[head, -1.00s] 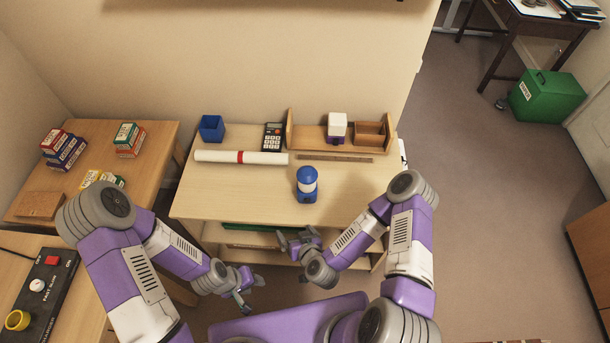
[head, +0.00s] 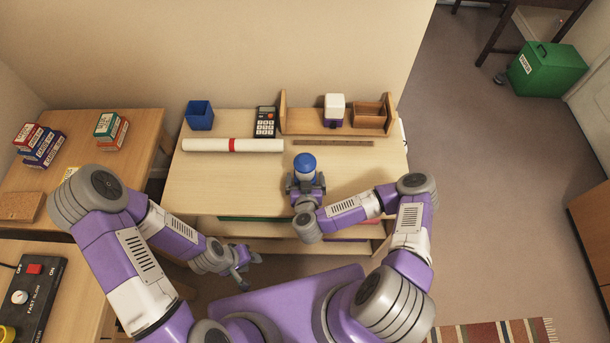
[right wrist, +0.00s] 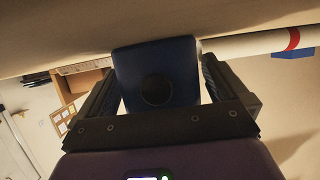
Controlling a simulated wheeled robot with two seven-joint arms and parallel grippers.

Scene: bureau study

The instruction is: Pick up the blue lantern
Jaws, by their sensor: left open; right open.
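The blue lantern (head: 305,162), with a blue top and a white band, stands upright near the front edge of the light wooden desk (head: 225,190). My right gripper (head: 305,184) is open at the lantern, with its fingers on either side of it; they hide its lower part in the head view. In the right wrist view the lantern's dark blue body (right wrist: 155,70) lies between the two open fingers. I cannot tell whether either finger touches it. My left gripper (head: 242,271) is open and empty, low in front of the desk.
Behind the lantern are a white roll (head: 233,145), a ruler (head: 333,142), a calculator (head: 265,122), a blue cup (head: 199,116) and a wooden organizer (head: 305,123) with a white-and-purple object (head: 334,107). Desktop left and right of the lantern is clear.

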